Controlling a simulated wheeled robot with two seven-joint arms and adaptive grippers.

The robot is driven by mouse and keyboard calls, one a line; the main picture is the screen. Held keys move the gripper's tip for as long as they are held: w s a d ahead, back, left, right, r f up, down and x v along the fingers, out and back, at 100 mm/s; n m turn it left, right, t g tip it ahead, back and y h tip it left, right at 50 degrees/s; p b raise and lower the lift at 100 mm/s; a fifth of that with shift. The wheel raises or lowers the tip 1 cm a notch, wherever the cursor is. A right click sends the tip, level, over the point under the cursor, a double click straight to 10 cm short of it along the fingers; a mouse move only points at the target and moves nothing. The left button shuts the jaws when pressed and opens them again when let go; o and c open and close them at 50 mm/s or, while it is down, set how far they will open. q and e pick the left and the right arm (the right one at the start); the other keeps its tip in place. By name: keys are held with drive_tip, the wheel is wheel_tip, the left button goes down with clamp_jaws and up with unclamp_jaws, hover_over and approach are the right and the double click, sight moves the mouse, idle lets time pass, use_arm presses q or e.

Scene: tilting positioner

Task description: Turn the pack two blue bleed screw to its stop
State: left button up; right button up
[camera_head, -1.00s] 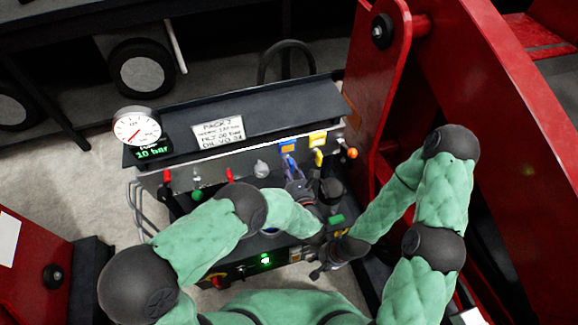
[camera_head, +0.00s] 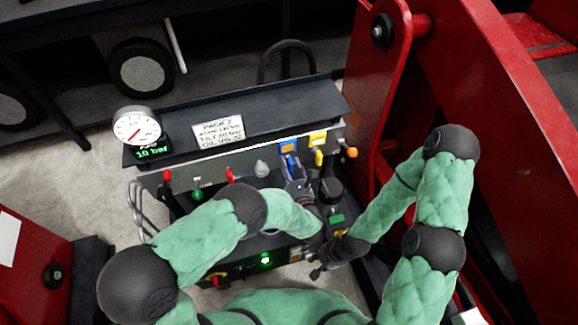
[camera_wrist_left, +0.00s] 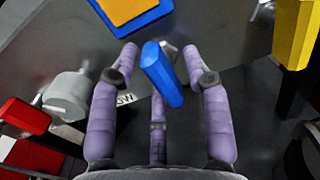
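The blue bleed screw (camera_head: 291,163) is on the front panel of pack two, under a blue-framed orange plate (camera_head: 288,146). In the left wrist view its blue handle (camera_wrist_left: 162,74) slants between the fingers of my left gripper (camera_wrist_left: 163,62), with visible gaps on both sides. My left gripper also shows in the head view (camera_head: 293,172), right at the screw, its fingers spread and open. My right gripper (camera_head: 318,268) hangs low by the pack's front, away from the screw; its fingers are too small and dark to read.
A yellow handle (camera_head: 319,158) is just right of the blue screw, and an orange knob (camera_head: 351,153) is beyond it. A grey knob (camera_head: 261,168), red levers (camera_head: 231,174) and a gauge (camera_head: 137,127) reading 10 bar are to the left. A red frame (camera_head: 374,110) stands close on the right.

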use_arm(q)
drive_tip(key=v, duration=1.2)
idle(0.6)
